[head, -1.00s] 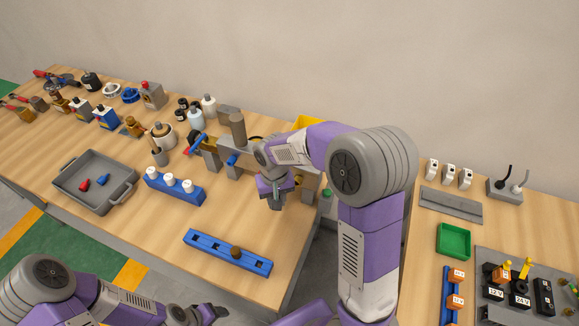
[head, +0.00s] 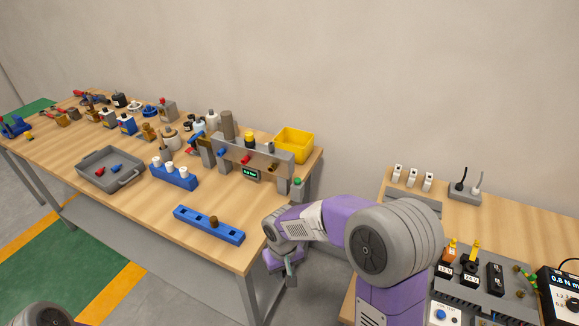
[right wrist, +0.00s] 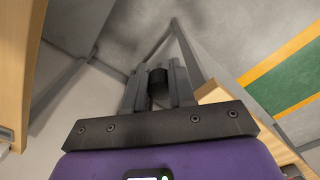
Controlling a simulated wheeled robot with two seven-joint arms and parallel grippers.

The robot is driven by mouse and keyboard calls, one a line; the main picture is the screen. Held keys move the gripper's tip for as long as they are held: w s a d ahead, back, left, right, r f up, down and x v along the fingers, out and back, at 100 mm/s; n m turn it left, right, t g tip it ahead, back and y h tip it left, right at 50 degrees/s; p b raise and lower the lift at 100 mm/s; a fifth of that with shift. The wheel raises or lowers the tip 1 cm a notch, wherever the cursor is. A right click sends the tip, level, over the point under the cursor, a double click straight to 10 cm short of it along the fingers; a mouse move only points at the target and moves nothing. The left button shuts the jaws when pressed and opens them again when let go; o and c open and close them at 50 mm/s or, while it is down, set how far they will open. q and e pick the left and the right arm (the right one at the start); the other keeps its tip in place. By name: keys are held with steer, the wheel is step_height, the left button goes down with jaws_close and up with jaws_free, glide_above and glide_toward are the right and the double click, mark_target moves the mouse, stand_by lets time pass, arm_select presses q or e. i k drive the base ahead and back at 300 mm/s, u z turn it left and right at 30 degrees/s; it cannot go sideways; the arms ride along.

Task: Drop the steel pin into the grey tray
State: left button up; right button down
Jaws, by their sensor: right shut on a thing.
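The grey tray (head: 105,160) lies at the left of the wooden table in the head view, with a small red piece and a small blue piece inside. My right gripper (head: 290,268) hangs off the table's right end, far from the tray. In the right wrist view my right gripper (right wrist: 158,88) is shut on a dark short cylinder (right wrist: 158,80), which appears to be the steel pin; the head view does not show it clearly. My left gripper is out of view.
A blue rack (head: 190,220) with a brown peg lies near the table's front edge. A blue block (head: 178,181) with white-topped pieces stands between tray and grey fixture (head: 230,155). A yellow bin (head: 294,146) stands behind. Floor shows between this table and the right bench.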

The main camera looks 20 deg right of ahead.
mark_target(104, 168)
steer(key=u, duration=1.6)
steer(key=i, duration=1.65)
steer(key=z, duration=0.3)
steer(key=i, duration=1.25)
steer(key=z, duration=1.2)
steer(key=i, duration=0.2)
steer(key=z, duration=0.1)
